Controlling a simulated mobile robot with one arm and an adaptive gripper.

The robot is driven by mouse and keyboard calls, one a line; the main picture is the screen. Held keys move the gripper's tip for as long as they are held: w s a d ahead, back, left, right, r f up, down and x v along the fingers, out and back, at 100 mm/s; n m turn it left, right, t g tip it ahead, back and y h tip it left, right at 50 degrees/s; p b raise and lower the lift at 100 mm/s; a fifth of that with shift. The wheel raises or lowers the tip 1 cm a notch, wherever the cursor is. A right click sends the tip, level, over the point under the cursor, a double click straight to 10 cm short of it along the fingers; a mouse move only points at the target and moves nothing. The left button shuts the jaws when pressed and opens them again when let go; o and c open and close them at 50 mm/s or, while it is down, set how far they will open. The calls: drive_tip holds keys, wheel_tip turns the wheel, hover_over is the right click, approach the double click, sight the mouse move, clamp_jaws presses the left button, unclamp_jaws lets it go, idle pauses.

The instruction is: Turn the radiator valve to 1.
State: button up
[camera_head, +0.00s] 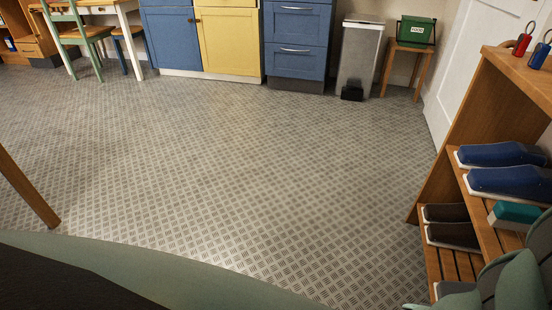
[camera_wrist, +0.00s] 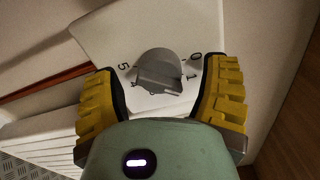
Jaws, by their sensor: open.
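In the wrist view, the radiator valve is a grey knob (camera_wrist: 158,70) with a raised grip bar, set on a white plate (camera_wrist: 105,30). The numbers 0 and 1 show right of the knob, and 5 and 4 show left of it. Which number the knob points to cannot be told. My gripper (camera_wrist: 162,75) is open, with one yellow ribbed finger on each side of the knob and gaps between. The lower part of the dial is hidden behind the knob and my gripper. The valve is not seen in the head view.
White radiator-like ribs (camera_wrist: 40,135) lie at the lower left of the wrist view. In the head view, a wooden shoe rack (camera_head: 465,115) with blue shoes (camera_head: 512,181) stands at the right. The patterned floor (camera_head: 230,170) is clear up to blue and yellow cabinets (camera_head: 228,40).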

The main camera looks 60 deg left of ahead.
drive_tip(key=v, duration=1.2)
drive_tip(key=shift+a+r, duration=0.1)
idle(0.5)
